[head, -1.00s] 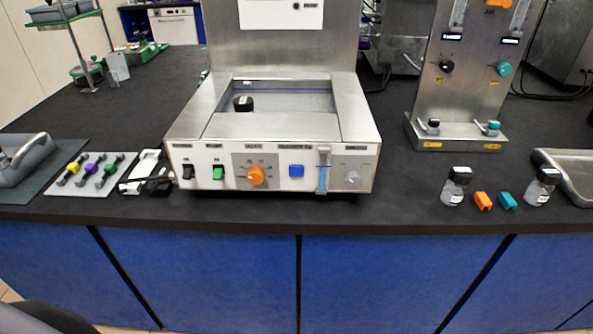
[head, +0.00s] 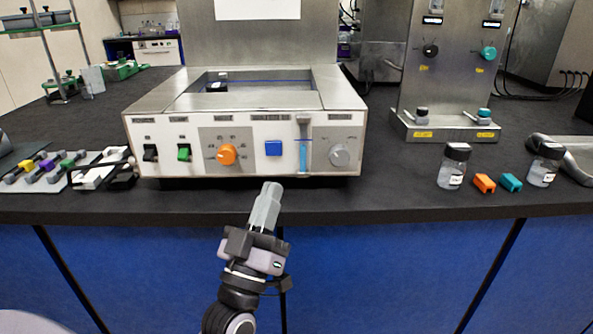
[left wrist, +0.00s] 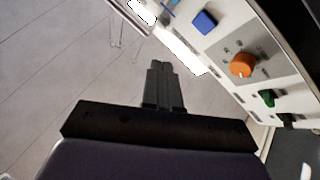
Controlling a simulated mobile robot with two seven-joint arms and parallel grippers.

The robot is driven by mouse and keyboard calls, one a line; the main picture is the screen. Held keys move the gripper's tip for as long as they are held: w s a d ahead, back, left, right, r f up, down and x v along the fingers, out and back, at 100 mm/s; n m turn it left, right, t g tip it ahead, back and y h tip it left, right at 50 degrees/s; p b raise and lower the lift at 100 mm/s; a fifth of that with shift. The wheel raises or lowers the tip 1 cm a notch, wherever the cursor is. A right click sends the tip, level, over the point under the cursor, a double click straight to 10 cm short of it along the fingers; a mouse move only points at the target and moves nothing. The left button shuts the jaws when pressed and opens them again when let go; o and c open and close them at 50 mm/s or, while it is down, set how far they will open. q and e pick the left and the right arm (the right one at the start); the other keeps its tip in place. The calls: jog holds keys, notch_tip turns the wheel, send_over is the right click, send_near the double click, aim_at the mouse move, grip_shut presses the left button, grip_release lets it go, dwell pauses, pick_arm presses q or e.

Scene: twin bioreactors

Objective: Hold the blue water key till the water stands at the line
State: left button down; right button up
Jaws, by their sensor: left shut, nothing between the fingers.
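The blue water key (head: 273,148) is a square button on the white front panel of the steel bath unit (head: 160,100). It also shows in the left wrist view (left wrist: 204,22). To its right is a clear sight tube (head: 303,150) with blue liquid in its lower part; I cannot make out a line on it. A blue line (head: 270,81) runs along the bath's back inner wall. My left gripper (head: 270,188) is shut and empty, in front of and below the panel, apart from the key. It shows in the left wrist view (left wrist: 160,66). My right gripper is not in view.
The panel also carries an orange knob (head: 228,154), a green switch (head: 183,152), a black switch (head: 150,152) and a grey knob (head: 339,155). Bottles (head: 453,166) and small orange and teal blocks stand right. Coloured-handled tools (head: 47,166) lie left.

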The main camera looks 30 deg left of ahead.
aim_at(273, 148)
pick_arm(q)
jog(key=shift+s+a+r+n+t+y, duration=0.15)
jog(key=shift+r+n+t+y, duration=0.35)
jog(key=shift+r+n+y, duration=0.4)
jog(key=shift+f+b, duration=0.2)
jog(key=shift+b, duration=0.1)
jog(key=shift+w+a+b, duration=0.3)
jog(key=shift+w+a, duration=0.45)
jog(key=shift+w, duration=0.55)
jog(key=shift+w+a+b, duration=0.35)
jog(key=shift+w+a, duration=0.35)
jog(key=shift+w, duration=0.55)
jog(key=shift+w+a+b, duration=0.3)
jog(key=shift+w+a, duration=0.45)
jog(key=shift+w, duration=0.55)
jog(key=shift+w, duration=0.1)
jog(key=shift+w+a, duration=0.2)
jog(key=shift+w, duration=0.05)
jog(key=shift+w+a, duration=0.2)
jog(key=shift+w, duration=0.15)
dwell(2.2)
